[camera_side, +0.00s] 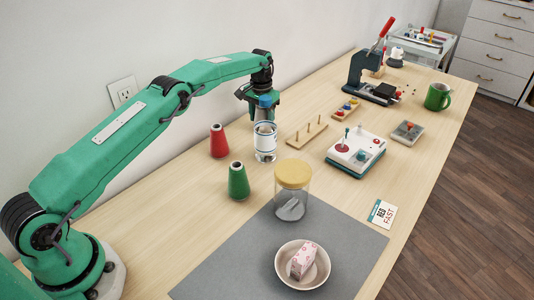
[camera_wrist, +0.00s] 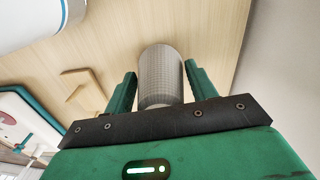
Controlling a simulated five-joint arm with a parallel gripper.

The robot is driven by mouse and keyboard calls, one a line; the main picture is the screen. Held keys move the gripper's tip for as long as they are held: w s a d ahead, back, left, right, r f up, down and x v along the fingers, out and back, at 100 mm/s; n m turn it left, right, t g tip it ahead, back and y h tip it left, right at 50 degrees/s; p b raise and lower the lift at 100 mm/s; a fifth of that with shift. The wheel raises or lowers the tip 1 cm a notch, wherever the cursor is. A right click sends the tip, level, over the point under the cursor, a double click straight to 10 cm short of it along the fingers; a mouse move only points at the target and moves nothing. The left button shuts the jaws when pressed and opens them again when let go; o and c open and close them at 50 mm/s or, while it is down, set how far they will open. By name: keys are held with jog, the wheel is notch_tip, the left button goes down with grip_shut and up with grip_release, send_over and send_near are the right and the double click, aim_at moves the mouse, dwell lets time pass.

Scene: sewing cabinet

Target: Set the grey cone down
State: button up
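The grey cone (camera_wrist: 161,75) has a ribbed surface and sits between the two fingers of my gripper (camera_wrist: 161,72) in the wrist view. The fingertips lie close against its two sides, and my gripper looks shut on it. In the side view my gripper (camera_side: 262,101) points down at the back of the table, behind a white bottle with a blue cap (camera_side: 265,142). The bottle hides the fingertips there, and I cannot make out the cone. I cannot tell whether the cone touches the table.
The bottle also shows in the wrist view (camera_wrist: 35,22). A red cone (camera_side: 219,142) and a green cone (camera_side: 238,181) stand left of it. A wooden peg rack (camera_side: 306,132) lies to the right, with a white-topped box (camera_side: 356,150) beyond. A lidded jar (camera_side: 292,190) stands in front.

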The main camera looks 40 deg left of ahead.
jog(key=shift+o, duration=1.1)
notch_tip(320, 180, up, 8)
dwell(0.6)
